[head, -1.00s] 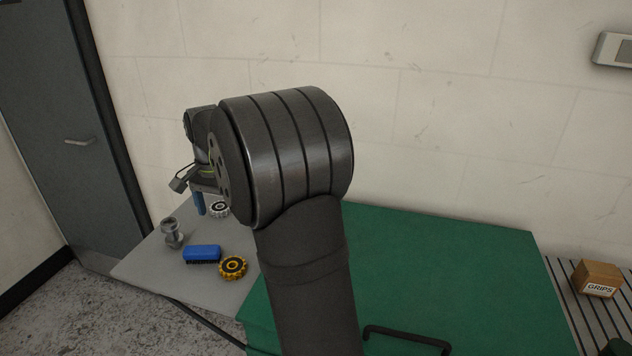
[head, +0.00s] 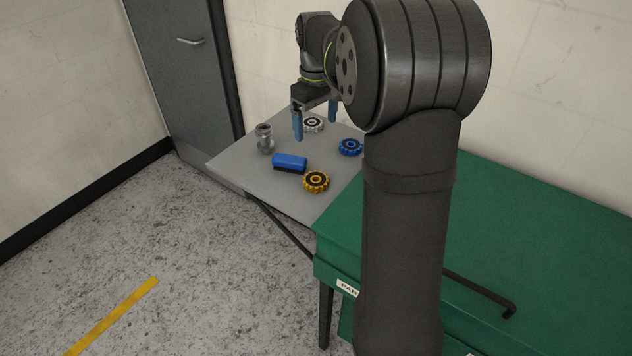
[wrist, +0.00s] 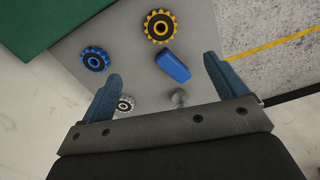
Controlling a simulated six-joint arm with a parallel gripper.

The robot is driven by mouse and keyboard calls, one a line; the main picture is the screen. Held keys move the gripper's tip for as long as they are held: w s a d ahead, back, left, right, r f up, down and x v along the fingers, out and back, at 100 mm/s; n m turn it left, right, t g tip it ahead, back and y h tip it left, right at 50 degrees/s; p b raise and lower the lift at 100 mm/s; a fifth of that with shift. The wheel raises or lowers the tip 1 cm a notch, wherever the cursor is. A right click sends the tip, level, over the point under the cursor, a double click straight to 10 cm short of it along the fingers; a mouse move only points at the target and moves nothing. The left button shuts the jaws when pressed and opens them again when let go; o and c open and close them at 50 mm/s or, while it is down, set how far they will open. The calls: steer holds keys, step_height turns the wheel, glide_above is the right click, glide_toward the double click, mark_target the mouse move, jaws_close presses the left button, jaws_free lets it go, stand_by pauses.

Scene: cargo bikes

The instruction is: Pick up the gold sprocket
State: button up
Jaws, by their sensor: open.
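The gold sprocket (head: 316,181) is a toothed yellow disc with a dark face, lying flat on the grey table leaf (head: 240,172) near its front edge. In the wrist view the gold sprocket (wrist: 160,26) is at the top middle, beyond my fingertips. My gripper (head: 315,125) is open and empty, with blue fingers, above the back of the leaf. In the wrist view my gripper (wrist: 162,68) has its fingers wide apart. It is apart from the gold sprocket.
A blue brush (head: 290,162) lies close beside the gold sprocket. A blue sprocket (head: 350,147), a silver sprocket (head: 313,122) and a grey metal fitting (head: 265,138) are also on the leaf. A green cabinet (head: 540,225) with a dark handle stands to the right.

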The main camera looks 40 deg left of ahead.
steer(key=f, duration=0.1)
glide_above(316, 179)
step_height(316, 179, down, 11)
steer(key=shift+w+a+f, duration=0.1)
steer(key=shift+f, duration=2.6)
steer(key=c, duration=1.3)
